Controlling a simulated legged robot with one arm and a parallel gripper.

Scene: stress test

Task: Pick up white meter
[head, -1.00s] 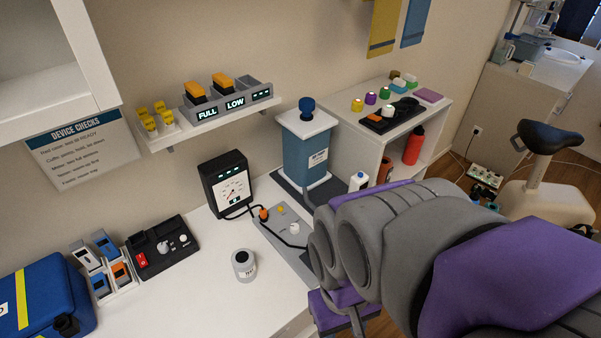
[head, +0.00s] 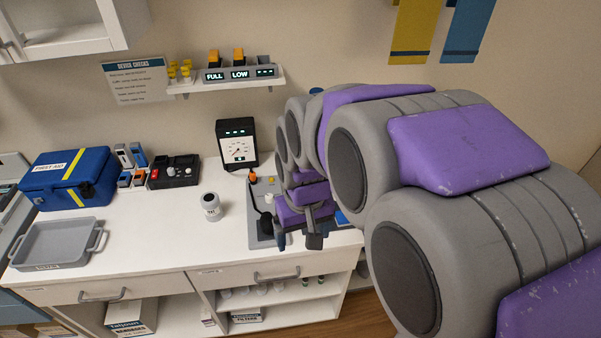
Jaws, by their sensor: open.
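A white meter (head: 123,153) stands in a small rack at the back left of the white counter, next to a blue meter (head: 138,155). Two more small devices, one blue and one orange (head: 139,179), sit in the rack's front row. My gripper (head: 298,240) is at the counter's right front, fingers pointing down, open and with nothing seen between them. It is well to the right of the white meter. My arm hides the right end of the counter.
A blue first-aid case (head: 67,177) stands left of the rack, a black device (head: 174,171) right of it. A white jar (head: 211,206), a black gauge (head: 237,145) and a grey tray (head: 60,245) share the counter. A shelf (head: 225,84) hangs above. The front middle is clear.

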